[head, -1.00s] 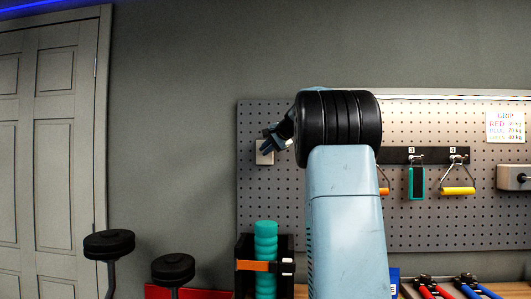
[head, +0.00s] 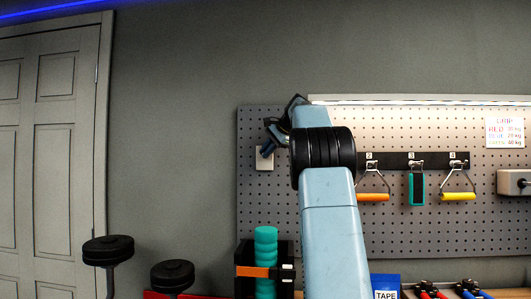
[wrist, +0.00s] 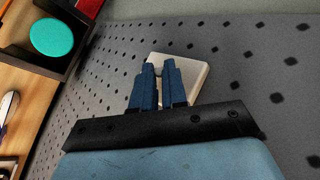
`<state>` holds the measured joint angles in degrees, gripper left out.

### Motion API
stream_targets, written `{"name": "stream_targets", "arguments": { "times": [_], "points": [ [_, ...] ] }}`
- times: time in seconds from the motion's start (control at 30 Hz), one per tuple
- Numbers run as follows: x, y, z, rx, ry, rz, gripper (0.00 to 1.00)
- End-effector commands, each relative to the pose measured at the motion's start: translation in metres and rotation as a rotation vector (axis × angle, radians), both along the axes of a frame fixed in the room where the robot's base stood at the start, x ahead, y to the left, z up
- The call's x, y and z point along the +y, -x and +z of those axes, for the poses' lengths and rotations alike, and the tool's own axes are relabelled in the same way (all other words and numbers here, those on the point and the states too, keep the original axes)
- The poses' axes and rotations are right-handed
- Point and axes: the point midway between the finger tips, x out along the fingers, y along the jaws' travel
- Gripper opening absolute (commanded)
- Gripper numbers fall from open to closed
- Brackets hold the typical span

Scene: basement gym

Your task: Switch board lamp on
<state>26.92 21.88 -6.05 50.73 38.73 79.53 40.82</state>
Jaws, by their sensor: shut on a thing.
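The lamp (head: 420,102) is a long strip along the top of the grey pegboard (head: 420,228). It glows white and the board below it is bright. A pale square switch plate (head: 264,162) sits at the board's left side; it also shows in the wrist view (wrist: 195,76). My gripper (head: 267,146) is at this plate. In the wrist view its two blue fingers (wrist: 158,72) lie close together over the plate, shut on the switch. The part between the fingertips is hidden.
Grip handles hang on a black rail (head: 390,160) right of my arm. A grey box (head: 510,182) is on the board's right. Below stand a black holder with a teal roller (head: 265,262), a blue tape box (head: 385,282) and tools. Dumbbells (head: 108,250) stand left, near a door (head: 55,160).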

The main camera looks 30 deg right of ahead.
Motion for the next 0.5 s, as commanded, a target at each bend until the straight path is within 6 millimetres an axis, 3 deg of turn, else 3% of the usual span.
{"name": "stream_targets", "arguments": {
  "times": [0.27, 0.3, 0.5],
  "points": [
    [-0.0021, -0.0003, 0.0011, -0.005, 0.003, -0.006, 0.0],
    [-0.0022, -0.0004, 0.0012, -0.006, 0.003, -0.005, 0.16],
    [-0.0009, -0.0003, 0.001, -0.005, 0.001, -0.003, 0.35]
  ]
}}
